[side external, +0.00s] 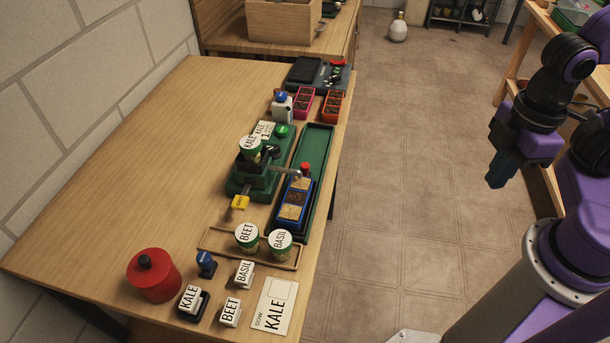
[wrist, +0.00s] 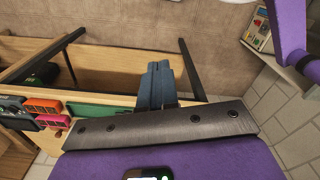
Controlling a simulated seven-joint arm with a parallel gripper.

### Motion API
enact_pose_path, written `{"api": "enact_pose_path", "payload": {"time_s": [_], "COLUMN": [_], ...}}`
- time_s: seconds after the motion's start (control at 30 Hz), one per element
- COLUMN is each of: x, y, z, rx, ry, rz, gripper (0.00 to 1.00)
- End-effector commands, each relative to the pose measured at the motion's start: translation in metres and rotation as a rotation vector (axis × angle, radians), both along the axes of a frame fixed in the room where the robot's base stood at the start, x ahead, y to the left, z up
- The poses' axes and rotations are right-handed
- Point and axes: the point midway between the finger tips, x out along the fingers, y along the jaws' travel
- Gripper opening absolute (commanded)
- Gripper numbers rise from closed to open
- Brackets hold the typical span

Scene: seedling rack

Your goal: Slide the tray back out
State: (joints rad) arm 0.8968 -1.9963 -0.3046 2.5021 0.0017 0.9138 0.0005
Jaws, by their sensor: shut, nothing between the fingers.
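In the side external view, a blue tray (side external: 280,217) with tan and dark brown cells sits at the near end of a long green trough (side external: 318,142) along the table's right edge. A green machine (side external: 240,185) stands left of it, and its grey spout reaches over toward the tray's far end. A small red-topped thing (side external: 304,167) is there too. My gripper (side external: 494,183) is shut and empty, well right of the table above the floor, apart from the tray. In the wrist view its fingers (wrist: 158,82) are together. I cannot make out the tray there.
Two cups labelled BEET (side external: 247,236) and BASIL (side external: 280,241) stand in a wooden holder before the trough. Label stamps, a red pot (side external: 154,276) and a KALE card (side external: 272,306) lie nearer. Pink (side external: 304,102) and orange (side external: 332,106) pots stand beyond. The floor between is clear.

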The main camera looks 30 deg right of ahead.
Motion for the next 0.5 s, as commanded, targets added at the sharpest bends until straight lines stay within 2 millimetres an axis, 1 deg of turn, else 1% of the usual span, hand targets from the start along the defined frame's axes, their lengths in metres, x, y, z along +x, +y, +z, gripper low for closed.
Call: {"api": "enact_pose_path", "payload": {"time_s": [0.43, 0.47, 0.5], "x": [0.0, 0.0, 0.0002], "y": [0.0, 0.0, 0.0002], "z": [0.0, 0.0, 0.0001], "rx": [0.0, 0.0, 0.0], "ry": [0.0, 0.0, 0.0], "rz": [0.0, 0.0, 0.0], "gripper": [0.0, 0.03, 0.16]}}
